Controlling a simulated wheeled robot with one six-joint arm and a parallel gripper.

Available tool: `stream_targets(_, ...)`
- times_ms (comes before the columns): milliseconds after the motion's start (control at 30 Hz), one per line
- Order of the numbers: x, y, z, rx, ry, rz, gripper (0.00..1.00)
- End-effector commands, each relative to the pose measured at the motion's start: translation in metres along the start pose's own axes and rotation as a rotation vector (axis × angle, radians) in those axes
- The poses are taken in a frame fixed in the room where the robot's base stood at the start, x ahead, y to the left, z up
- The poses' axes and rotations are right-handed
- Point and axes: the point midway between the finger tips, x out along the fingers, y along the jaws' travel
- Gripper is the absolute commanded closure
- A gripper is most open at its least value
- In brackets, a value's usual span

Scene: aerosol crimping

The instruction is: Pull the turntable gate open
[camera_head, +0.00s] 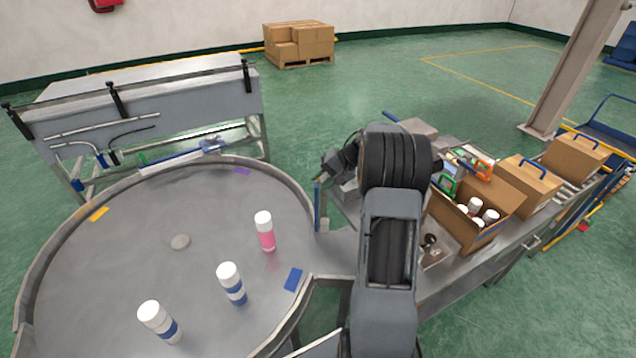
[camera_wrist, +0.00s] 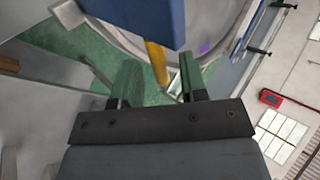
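The round grey turntable (camera_head: 130,250) has a raised metal rim, and part of it shows at the top of the wrist view (camera_wrist: 210,25). A slim blue upright (camera_head: 317,205) stands at its right rim, and may belong to the gate; I cannot tell whether the gate is open or shut. In the wrist view, my gripper (camera_wrist: 157,80) has its two green fingers apart. A yellow bar (camera_wrist: 156,60) shows between them, below a large blue block (camera_wrist: 135,18). I cannot tell whether the bar lies between the fingers or beyond them. My arm hides part of the gate area in the head view.
Several white-capped cans stand on the turntable, one pink (camera_head: 265,232) and others blue-banded (camera_head: 232,284). An open carton (camera_head: 462,225) with cans stands on the bench at right, near closed cartons (camera_head: 527,183). A grey table (camera_head: 150,100) stands behind the turntable.

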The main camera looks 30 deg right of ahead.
Motion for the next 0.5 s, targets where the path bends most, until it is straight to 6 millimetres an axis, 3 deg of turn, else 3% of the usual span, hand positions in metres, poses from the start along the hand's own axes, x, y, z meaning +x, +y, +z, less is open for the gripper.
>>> stream_targets(300,-0.066,0.001,0.000,-0.002,0.003,0.001,0.60)
stream_targets(500,-0.098,0.000,0.000,-0.002,0.002,0.001,0.60)
